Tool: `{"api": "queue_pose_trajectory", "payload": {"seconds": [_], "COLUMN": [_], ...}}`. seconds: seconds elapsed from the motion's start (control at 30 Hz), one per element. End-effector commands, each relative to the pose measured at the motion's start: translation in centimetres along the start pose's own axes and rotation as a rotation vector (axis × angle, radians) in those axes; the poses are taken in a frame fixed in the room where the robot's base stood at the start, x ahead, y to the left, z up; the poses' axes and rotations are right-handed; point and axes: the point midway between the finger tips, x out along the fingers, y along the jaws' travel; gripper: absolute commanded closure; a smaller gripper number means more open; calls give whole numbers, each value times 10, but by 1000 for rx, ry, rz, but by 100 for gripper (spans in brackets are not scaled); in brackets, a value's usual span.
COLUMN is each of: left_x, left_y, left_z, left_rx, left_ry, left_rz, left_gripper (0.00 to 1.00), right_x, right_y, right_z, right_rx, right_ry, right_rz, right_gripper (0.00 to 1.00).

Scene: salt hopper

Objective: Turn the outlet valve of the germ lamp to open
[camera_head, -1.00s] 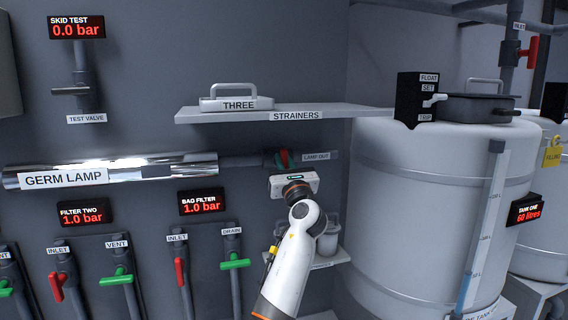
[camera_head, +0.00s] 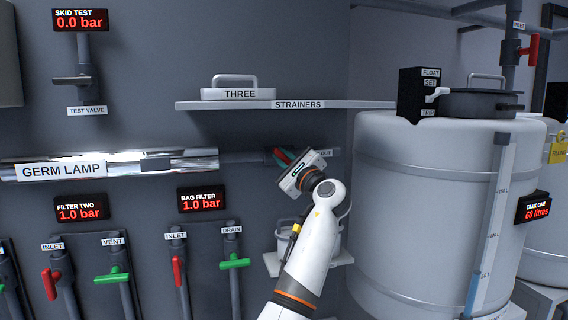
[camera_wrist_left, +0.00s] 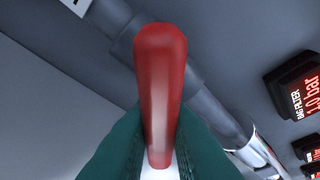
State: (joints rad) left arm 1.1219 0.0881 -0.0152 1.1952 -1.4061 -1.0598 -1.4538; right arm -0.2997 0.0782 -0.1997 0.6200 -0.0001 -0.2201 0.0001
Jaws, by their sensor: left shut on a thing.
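The germ lamp (camera_head: 200,160) is a shiny horizontal tube on the wall, with a grey pipe (camera_head: 240,157) running right from it. The red handle of its outlet valve sits on that pipe, beside the partly hidden lamp out label (camera_head: 325,154). In the left wrist view the red handle (camera_wrist_left: 160,60) stands between my two green fingers. My left gripper (camera_head: 282,158) is shut on this handle, its white body tilted in the head view. The gripper and fingers hide most of the valve body in the head view. My right gripper is not in view.
A strainer shelf (camera_head: 350,105) juts out above the valve. A small shelf with a white container (camera_head: 288,236) is below, partly behind my arm. A large white tank (camera_head: 420,220) stands to the right. Red and green valve handles line the lower left wall.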

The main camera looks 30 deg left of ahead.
Motion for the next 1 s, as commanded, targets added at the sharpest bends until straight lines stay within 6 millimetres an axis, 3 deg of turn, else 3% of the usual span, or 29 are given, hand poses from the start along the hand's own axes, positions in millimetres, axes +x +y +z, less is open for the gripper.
{"api": "queue_pose_trajectory", "payload": {"seconds": [0.6, 1.0], "left_x": [-1, -2], "left_y": [-5, -6], "left_z": [3, 4], "left_rx": [-510, -682], "left_ry": [-5, -5], "left_rz": [-216, -287], "left_gripper": [100, 100], "right_x": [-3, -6], "right_y": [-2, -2], "right_z": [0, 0], "right_rx": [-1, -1], "right_ry": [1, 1], "right_rz": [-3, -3], "right_gripper": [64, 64]}}
